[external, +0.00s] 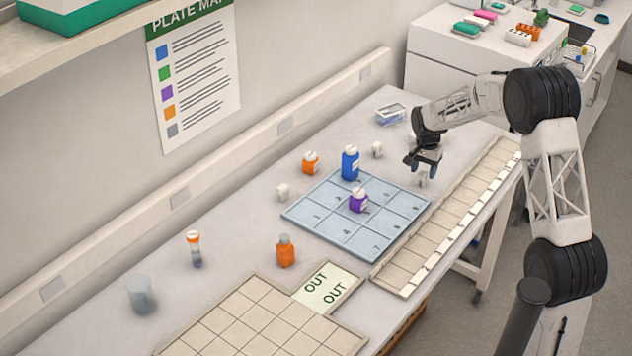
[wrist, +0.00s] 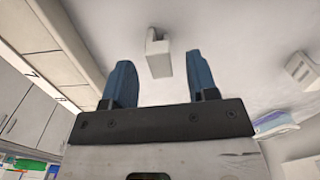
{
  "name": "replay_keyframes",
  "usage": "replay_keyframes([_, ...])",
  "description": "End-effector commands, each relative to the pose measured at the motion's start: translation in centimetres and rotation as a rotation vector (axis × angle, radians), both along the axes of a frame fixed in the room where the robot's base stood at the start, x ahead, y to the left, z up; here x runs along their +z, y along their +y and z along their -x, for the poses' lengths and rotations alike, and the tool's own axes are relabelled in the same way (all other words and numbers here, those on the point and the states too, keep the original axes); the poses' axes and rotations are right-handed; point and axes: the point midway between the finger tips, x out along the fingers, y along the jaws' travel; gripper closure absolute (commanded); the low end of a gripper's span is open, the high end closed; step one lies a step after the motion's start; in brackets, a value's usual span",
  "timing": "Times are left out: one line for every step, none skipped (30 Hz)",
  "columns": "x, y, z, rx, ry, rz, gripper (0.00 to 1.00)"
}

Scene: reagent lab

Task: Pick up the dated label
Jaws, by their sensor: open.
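Several small white label-like pieces stand on the bench, and no date is legible on any. One white piece (external: 422,182) is just below my gripper (external: 423,167) in the external view. In the wrist view this piece (wrist: 158,54) appears between and beyond the blue fingertips of my gripper (wrist: 159,68), with a notch in its top. My gripper is open, points down, and holds nothing. A second white piece (external: 377,149) stands to the left, and it shows at the right edge of the wrist view (wrist: 303,67). A third (external: 282,191) is left of the blue grid mat.
A long divided tray (external: 447,222) runs along the bench's right edge. A clear blue box (external: 391,114) lies behind. Orange bottles (external: 285,251) (external: 310,163) stand farther left.

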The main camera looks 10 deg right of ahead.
Motion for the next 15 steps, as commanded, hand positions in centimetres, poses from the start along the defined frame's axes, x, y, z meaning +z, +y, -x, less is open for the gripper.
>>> replay_keyframes([-0.7, 0.0, 0.0, 0.000, 0.003, 0.000, 0.47])
replay_keyframes([-1.0, 0.0, 0.0, 0.000, 0.001, 0.000, 0.47])
replay_keyframes([-1.4, 0.0, 0.0, 0.000, 0.001, 0.000, 0.47])
replay_keyframes([-1.6, 0.0, 0.0, 0.000, 0.000, 0.000, 0.47])
replay_keyframes([-1.8, 0.0, 0.0, 0.000, 0.000, 0.000, 0.47])
replay_keyframes([-2.0, 0.0, 0.0, 0.000, 0.000, 0.000, 0.47])
replay_keyframes([-2.1, 0.0, 0.0, 0.000, 0.000, 0.000, 0.47])
replay_keyframes([-2.2, 0.0, 0.0, 0.000, 0.000, 0.000, 0.47])
replay_keyframes([-2.3, 0.0, 0.0, 0.000, 0.000, 0.000, 0.47])
replay_keyframes([-2.3, 0.0, 0.0, 0.000, 0.000, 0.000, 0.47])
replay_keyframes([-2.3, 0.0, 0.0, 0.000, 0.000, 0.000, 0.47])
replay_keyframes([-2.3, 0.0, 0.0, 0.000, 0.000, 0.000, 0.47])
replay_keyframes([-2.3, 0.0, 0.0, 0.000, 0.000, 0.000, 0.47])
replay_keyframes([-2.3, 0.0, 0.0, 0.000, 0.000, 0.000, 0.47])
replay_keyframes([-2.3, 0.0, 0.0, 0.000, 0.000, 0.000, 0.47])
